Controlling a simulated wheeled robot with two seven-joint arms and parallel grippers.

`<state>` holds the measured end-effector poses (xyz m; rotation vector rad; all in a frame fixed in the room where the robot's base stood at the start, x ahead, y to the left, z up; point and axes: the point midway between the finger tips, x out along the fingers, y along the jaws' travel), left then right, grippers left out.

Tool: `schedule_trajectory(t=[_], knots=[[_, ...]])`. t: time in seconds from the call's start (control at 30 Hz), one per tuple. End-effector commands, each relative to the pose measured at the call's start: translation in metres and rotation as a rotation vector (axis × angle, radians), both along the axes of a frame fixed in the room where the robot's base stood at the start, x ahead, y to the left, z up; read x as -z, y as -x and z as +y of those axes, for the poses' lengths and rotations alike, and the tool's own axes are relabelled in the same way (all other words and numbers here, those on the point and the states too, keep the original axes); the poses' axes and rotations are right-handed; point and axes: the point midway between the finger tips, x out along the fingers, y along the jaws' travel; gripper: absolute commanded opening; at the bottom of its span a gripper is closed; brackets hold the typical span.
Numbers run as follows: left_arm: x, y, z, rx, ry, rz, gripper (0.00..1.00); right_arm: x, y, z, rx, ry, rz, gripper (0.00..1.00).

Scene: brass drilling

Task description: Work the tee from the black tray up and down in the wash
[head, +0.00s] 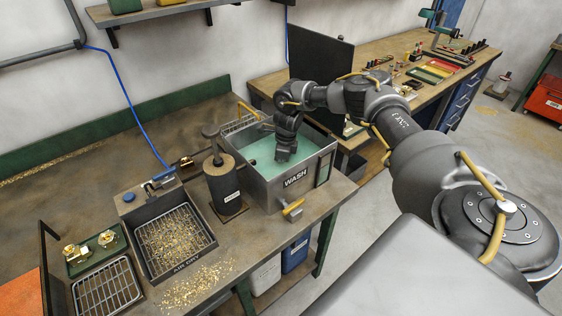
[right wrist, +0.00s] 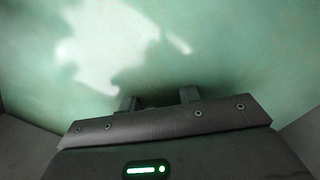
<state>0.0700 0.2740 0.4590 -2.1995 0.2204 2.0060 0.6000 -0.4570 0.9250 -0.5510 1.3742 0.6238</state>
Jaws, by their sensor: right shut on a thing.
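The wash tank (head: 263,187) is a grey metal box marked WASH, filled with cloudy green liquid (head: 262,152). My right gripper (head: 284,158) points down into it, its lower end at or below the liquid surface. In the right wrist view its fingers (right wrist: 160,100) are small and dark against the green liquid. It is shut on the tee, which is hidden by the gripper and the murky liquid. My left gripper is not in view.
Left of the tank stand a dark cylinder (head: 223,186) and the AIR DRY tray (head: 176,240) of brass chips. A green tray (head: 82,268) holds brass fittings beside a wire rack (head: 107,288). Yellow-handled valves (head: 293,208) project from the tank. A dark panel (head: 321,75) stands behind it.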

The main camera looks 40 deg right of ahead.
Motion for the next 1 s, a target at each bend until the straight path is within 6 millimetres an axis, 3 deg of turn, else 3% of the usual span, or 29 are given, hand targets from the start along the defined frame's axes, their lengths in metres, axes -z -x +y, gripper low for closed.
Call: schedule_trajectory(t=[0.13, 0.47, 1.0], knots=[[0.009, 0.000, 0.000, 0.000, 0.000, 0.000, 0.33, 0.010, -0.001, 0.000, 0.000, -0.001, -0.002, 0.00], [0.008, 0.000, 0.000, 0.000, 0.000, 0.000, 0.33, 0.010, -0.001, 0.000, 0.000, -0.001, -0.002, 0.00], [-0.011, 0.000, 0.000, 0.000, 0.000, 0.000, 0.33, -0.015, -0.001, 0.000, 0.001, -0.001, -0.002, 0.00]])
